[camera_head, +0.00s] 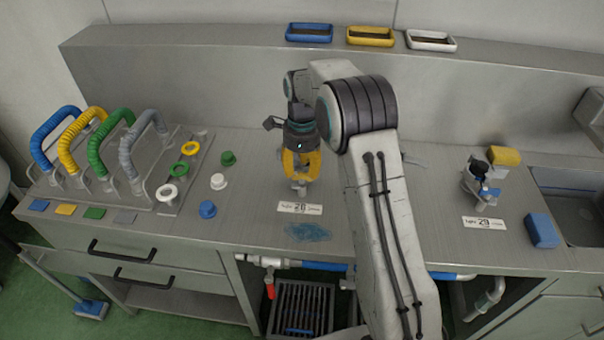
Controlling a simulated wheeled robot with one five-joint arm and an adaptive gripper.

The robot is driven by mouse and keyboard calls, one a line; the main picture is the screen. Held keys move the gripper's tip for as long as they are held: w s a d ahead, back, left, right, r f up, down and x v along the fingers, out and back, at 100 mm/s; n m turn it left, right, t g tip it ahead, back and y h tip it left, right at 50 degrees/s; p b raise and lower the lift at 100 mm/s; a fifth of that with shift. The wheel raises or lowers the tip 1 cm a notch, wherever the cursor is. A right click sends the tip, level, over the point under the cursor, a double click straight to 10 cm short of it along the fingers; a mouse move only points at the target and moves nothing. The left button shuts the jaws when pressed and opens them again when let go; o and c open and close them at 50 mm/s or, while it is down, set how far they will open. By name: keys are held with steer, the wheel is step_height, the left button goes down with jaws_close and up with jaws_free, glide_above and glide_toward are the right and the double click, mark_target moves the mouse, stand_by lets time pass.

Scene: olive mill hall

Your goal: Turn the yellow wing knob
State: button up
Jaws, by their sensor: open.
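The yellow wing knob (311,165) sits on a small metal fitting on the counter, just behind the plate marked 28. My gripper (299,152) points down directly above the knob and hides its top. The gripper is open. I cannot tell whether its fingers touch the knob or stand around it.
The steel counter (250,225) holds hoses, rings and several coloured plugs on the left. On the right are a second fitting (478,188) by plate 29, a yellow sponge (503,156), a blue sponge (542,230) and a sink. Three trays lie on the back ledge.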

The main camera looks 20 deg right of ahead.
mark_target(302, 177)
steer(key=shift+f, duration=1.3)
steer(key=shift+o, duration=0.3)
jaws_close()
